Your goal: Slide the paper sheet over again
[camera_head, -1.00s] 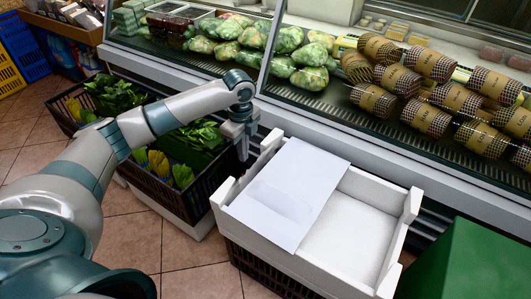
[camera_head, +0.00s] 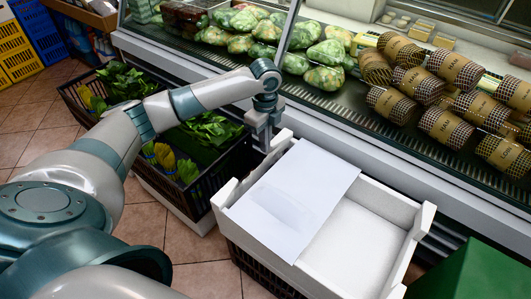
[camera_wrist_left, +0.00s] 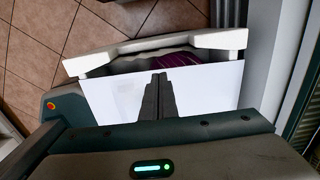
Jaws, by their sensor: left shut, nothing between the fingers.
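A white paper sheet (camera_head: 290,200) lies across the left part of an open white crate (camera_head: 424,222) in the head view, leaving the crate's right part uncovered. My left gripper (camera_head: 266,148) is shut and empty, pointing down at the crate's back left rim, close to the sheet's back edge. In the left wrist view the shut fingers (camera_wrist_left: 160,78) appear in front of the sheet (camera_wrist_left: 112,92). A strip of something purple (camera_wrist_left: 178,59) shows between the sheet and the crate wall (camera_wrist_left: 215,40). I cannot tell whether the fingertips touch the sheet. My right gripper is not in view.
A dark crate of leafy greens and yellow produce (camera_head: 205,150) stands left of the white crate. A glass-fronted display counter (camera_head: 375,150) runs behind. A green box (camera_head: 470,272) is at the lower right. Tiled floor (camera_head: 145,215) shows at left.

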